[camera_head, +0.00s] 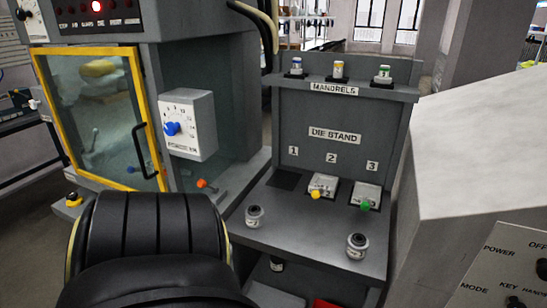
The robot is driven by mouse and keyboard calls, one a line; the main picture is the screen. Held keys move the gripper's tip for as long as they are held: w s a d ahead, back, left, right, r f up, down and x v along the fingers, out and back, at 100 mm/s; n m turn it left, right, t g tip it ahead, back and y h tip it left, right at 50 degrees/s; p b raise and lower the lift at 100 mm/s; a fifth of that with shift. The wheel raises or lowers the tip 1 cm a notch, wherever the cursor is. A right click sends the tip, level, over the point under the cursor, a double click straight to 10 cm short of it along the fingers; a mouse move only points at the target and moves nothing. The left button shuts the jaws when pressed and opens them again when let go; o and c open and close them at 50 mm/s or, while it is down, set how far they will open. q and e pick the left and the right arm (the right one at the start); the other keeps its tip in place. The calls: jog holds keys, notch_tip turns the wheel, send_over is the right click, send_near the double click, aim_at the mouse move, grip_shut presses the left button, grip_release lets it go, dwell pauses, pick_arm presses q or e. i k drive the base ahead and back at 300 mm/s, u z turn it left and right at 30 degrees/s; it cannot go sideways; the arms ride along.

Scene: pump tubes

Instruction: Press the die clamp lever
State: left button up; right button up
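No lever carries a readable die clamp label. A small lever with an orange-red knob (203,184) sticks out at the machine's lower right, beside the door. Behind the yellow-framed glass door (100,125), a grey lever (93,139) and a blue knob (132,169) show dimly. On the die stand (333,134), slot 2 holds a die with a yellow knob (317,193) and slot 3 one with a green knob (365,205). Slot 1 (285,180) looks empty. Neither gripper is in view.
A white dial box (187,125) with a blue pointer is mounted right of the door. Several small mandrels stand on the top shelf (350,88). Two jars (254,216) (357,246) stand on the stand's front ledge. A grey control panel (505,265) is at right.

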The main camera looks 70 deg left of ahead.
aim_at(202, 183)
jog(key=u, duration=2.75)
